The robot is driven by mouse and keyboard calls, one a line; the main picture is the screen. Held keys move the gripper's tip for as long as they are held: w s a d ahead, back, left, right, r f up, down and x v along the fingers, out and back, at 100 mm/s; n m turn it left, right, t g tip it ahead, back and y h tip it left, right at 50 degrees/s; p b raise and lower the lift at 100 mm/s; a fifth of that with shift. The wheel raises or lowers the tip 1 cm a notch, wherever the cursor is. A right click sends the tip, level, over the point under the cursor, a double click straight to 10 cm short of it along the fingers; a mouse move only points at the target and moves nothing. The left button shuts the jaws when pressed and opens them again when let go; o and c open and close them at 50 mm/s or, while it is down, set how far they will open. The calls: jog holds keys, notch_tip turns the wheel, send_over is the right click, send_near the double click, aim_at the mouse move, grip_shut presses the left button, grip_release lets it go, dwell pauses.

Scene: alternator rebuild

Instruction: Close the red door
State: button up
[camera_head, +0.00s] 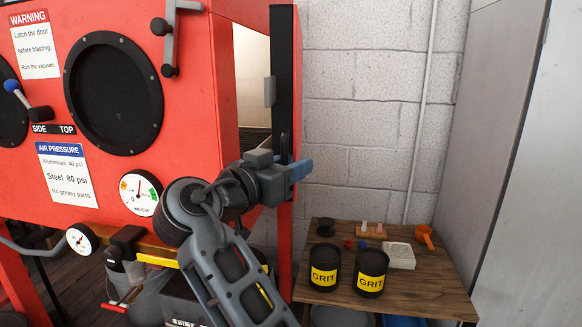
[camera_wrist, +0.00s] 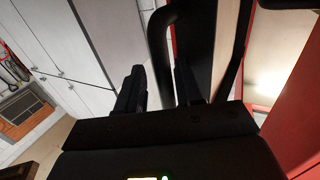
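The red cabinet (camera_head: 190,120) has an opening (camera_head: 252,75) in its right side, and light interior shows through it. The door (camera_head: 284,60) stands open there, seen nearly edge-on as a tall dark strip. My gripper (camera_head: 298,168) is at the lower part of this strip in the head view. In the wrist view my gripper (camera_wrist: 160,92) has its two dark fingers apart. A black curved handle (camera_wrist: 160,40) runs down between them. I cannot tell whether either finger touches it. My gripper and arm hide part of the door's lower end.
A wooden table (camera_head: 440,285) at the right carries two black grit cans (camera_head: 325,267), a pale tray (camera_head: 400,256) and an orange scoop (camera_head: 425,235). A block wall (camera_head: 370,100) stands behind. A small lever (camera_head: 170,40) sticks out from the cabinet front.

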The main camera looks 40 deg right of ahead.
jog(key=shift+f, duration=0.15)
jog(key=v, duration=0.7)
jog(key=shift+s+a, duration=0.15)
jog(key=shift+a, duration=0.2)
